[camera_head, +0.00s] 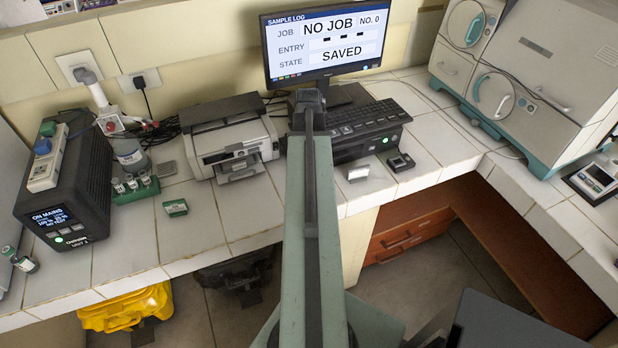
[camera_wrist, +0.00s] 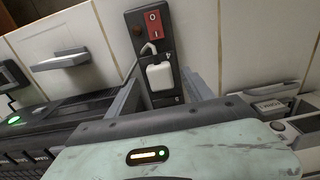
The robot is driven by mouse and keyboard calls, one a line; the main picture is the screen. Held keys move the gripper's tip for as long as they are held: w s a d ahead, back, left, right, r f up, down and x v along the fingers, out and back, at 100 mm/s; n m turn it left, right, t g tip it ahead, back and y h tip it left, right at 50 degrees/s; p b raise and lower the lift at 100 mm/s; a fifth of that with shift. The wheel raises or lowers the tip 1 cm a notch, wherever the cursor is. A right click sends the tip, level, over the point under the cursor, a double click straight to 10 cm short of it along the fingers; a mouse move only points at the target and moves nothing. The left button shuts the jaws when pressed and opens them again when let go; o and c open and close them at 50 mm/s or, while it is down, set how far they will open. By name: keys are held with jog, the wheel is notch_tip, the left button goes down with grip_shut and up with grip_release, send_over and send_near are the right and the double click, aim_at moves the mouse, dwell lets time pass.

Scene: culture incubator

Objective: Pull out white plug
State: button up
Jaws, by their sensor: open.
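In the wrist view, a white plug (camera_wrist: 160,76) sits in a dark power strip (camera_wrist: 140,22) that lies on the tiled counter. The strip has a red rocker switch above the plug in the picture. A small white hook-shaped piece lies between switch and plug. My gripper (camera_wrist: 161,70) is open, with one grey finger on each side of the strip, left and right of the plug. The fingers do not visibly close on it. In the head view, my arm hides the strip, the plug and my fingertips.
A printer (camera_head: 232,140) stands left of my arm. A keyboard (camera_head: 350,121) on a black unit and a monitor (camera_head: 325,42) are close on the right and behind. A dark power box (camera_head: 66,180) stands far left. The counter's front tiles (camera_head: 245,205) are mostly clear.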

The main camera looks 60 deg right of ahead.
jog(key=shift+f+b, duration=0.4)
jog(key=shift+f, duration=0.55)
jog(key=shift+r, duration=0.1)
jog(key=shift+c, duration=0.3)
grip_shut()
jog(key=shift+r, duration=0.15)
jog(key=shift+r+p, duration=2.9)
jog(key=shift+p, duration=0.2)
